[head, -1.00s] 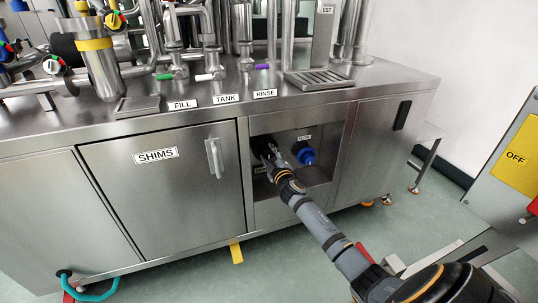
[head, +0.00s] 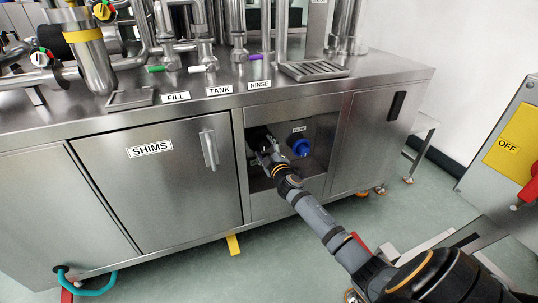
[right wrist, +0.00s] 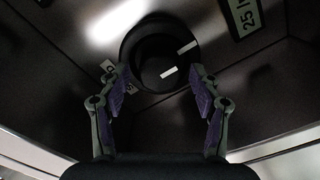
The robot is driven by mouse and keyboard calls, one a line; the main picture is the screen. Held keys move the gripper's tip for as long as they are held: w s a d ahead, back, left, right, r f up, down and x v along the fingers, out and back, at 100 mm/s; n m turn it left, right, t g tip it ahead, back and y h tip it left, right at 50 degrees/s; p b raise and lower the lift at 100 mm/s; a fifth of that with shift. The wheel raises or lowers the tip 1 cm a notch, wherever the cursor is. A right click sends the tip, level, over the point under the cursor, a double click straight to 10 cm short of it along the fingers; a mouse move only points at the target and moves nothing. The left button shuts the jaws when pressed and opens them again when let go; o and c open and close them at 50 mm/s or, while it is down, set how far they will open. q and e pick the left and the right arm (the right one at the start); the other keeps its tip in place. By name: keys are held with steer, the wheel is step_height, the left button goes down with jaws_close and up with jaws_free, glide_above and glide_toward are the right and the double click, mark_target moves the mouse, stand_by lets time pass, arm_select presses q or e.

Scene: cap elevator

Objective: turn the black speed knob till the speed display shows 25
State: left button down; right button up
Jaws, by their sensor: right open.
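The black speed knob (right wrist: 158,52) shows in the right wrist view as a round dark knob with white marks, set in a dark panel. In the head view it is mostly hidden behind my right gripper (head: 266,152), which reaches into the open recess. In the wrist view the right gripper's fingers (right wrist: 160,94) are spread, one on each side below the knob; I cannot tell whether they touch it. A display plate (right wrist: 248,14) at the top right of the wrist view reads "25", with a further character cut off. My left gripper is not in view.
A blue knob (head: 300,147) sits just right of my right gripper, under a small label (head: 299,129). The recess walls are close on both sides.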

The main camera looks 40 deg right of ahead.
steer(key=v, duration=1)
steer(key=shift+s, duration=0.35)
